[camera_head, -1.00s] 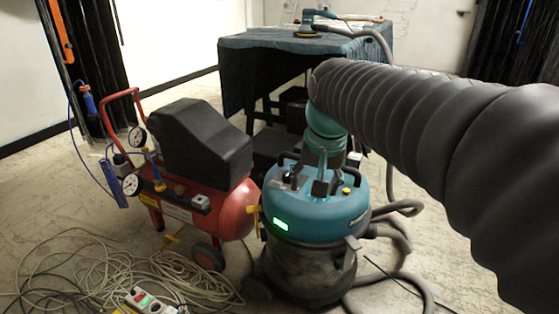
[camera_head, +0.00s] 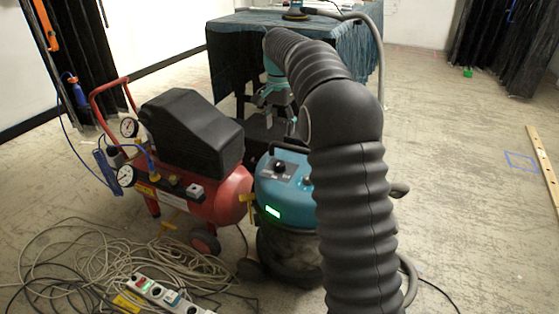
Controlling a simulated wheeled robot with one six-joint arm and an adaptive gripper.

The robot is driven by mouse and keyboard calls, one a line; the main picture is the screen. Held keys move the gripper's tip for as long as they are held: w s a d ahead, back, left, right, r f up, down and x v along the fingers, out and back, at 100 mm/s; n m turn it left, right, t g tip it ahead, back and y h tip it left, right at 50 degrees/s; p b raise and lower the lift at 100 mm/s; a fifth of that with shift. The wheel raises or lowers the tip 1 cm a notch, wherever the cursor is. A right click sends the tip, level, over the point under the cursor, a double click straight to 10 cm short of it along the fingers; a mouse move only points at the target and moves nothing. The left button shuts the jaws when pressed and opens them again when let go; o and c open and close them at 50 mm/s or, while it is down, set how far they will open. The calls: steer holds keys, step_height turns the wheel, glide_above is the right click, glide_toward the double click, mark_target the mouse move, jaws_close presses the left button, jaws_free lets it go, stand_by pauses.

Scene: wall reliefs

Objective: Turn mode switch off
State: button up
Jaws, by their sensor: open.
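The blue-topped vacuum (camera_head: 268,190) stands on the floor in the middle. A black knob (camera_head: 280,167), which looks like the mode switch, is on its top panel; its setting is too small to read. My gripper (camera_head: 274,112) is open and empty, behind and above the vacuum's top in the picture, apart from the knob. My black ribbed arm hides the vacuum's right part.
A red air compressor (camera_head: 231,193) with a black cover stands close at left. Tangled cables (camera_head: 95,255) and a power strip (camera_head: 165,294) lie in front. A cloth-covered table (camera_head: 235,45) is behind. The floor at right is mostly clear.

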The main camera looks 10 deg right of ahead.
mark_target(279, 164)
step_height(279, 164, down, 14)
steer(key=shift+r+b, duration=0.1)
steer(key=shift+b, duration=1.05)
steer(key=c, duration=1.1)
